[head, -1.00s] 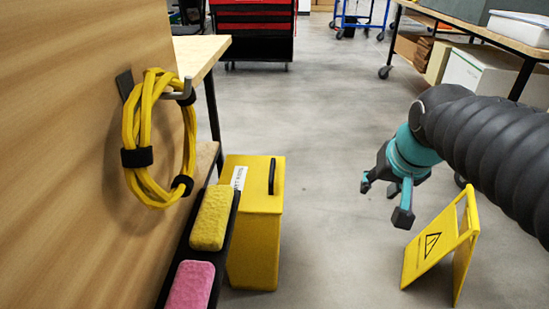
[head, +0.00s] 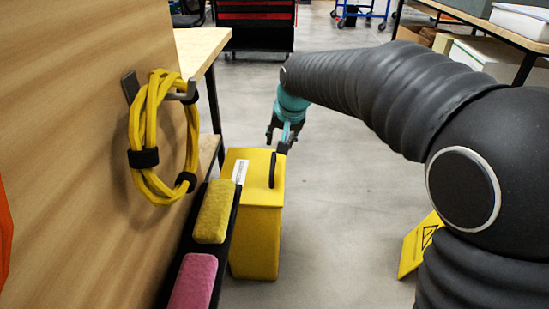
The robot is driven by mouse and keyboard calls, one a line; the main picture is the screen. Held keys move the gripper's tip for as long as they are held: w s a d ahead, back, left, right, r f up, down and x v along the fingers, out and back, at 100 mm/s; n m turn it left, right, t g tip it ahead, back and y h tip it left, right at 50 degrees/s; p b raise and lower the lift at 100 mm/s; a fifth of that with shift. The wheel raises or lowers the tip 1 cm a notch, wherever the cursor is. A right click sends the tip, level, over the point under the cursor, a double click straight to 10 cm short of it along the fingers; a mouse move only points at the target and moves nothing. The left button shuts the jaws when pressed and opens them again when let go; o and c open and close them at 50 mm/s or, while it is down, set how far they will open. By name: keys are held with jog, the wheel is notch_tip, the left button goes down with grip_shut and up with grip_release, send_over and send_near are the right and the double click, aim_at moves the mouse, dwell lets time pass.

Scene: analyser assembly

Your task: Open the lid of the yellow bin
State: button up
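The yellow bin (head: 262,240) stands on the floor left of the picture's middle, beside the dark rack. Its yellow lid (head: 252,188) looks shut and carries a white label and a black handle (head: 272,169) near its right edge. My gripper (head: 276,142) is just beyond the bin's far edge in the picture, above and close to the handle's far end. Its two fingers look spread apart with nothing between them. I cannot tell its exact height or whether it touches the lid.
A dark rack (head: 226,251) with a yellow sponge (head: 213,211) and a pink sponge (head: 194,283) runs along the bin's left side. A yellow cable coil (head: 148,140) hangs on the wooden panel (head: 70,110). A yellow floor sign (head: 415,245) is partly behind my arm. Floor right of the bin is clear.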

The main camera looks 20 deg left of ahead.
aim_at(274, 160)
jog(key=b+x, duration=0.1)
jog(key=x, duration=0.9)
jog(key=shift+w+f, duration=0.1)
grip_shut()
